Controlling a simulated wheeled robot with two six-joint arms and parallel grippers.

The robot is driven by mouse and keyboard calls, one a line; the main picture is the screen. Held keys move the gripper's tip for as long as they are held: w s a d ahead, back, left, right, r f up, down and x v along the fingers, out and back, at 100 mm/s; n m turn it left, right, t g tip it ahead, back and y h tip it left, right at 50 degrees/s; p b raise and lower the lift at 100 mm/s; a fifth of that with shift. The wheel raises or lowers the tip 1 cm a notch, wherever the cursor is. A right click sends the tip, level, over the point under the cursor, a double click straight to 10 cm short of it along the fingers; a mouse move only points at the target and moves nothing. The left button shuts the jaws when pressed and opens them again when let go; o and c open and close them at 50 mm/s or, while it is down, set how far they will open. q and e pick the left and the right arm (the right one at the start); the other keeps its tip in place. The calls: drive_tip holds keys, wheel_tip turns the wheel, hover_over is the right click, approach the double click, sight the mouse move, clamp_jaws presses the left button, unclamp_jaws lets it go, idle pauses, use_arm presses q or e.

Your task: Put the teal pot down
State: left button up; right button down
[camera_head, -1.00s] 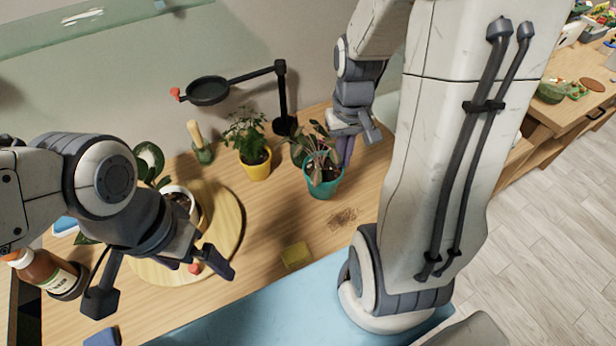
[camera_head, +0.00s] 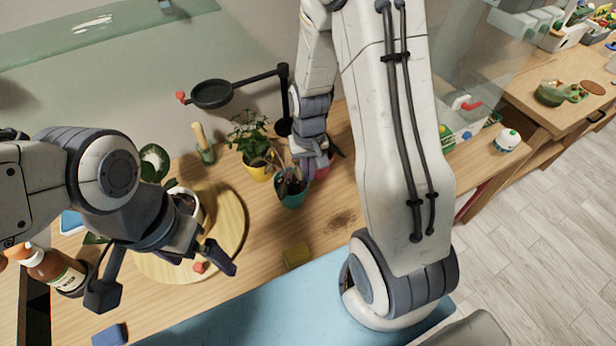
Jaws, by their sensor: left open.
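The teal pot (camera_head: 293,198), with a reddish-leaved plant in it, is upright over the back middle of the wooden table, just in front of the yellow pot. My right gripper (camera_head: 312,165) is at its back right side, and the pot has moved along with it. The fingertips are largely hidden behind the pot and plant; I cannot tell whether the pot's base touches the table. My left gripper (camera_head: 165,274) is open and empty at the left, its fingers spread over the front of the round wooden board (camera_head: 232,222).
The yellow pot (camera_head: 260,170) with a green plant stands close behind the teal pot. A magnifier stand (camera_head: 284,110) is behind. A yellow sponge (camera_head: 297,256) and a brown soil patch (camera_head: 342,219) lie in front. A brown bottle (camera_head: 52,268) stands at left.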

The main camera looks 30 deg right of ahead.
drive_tip(key=shift+f, duration=1.4)
drive_tip(key=shift+f, duration=0.15)
drive_tip(key=c, duration=1.1)
unclamp_jaws()
drive_tip(key=shift+o, duration=0.2)
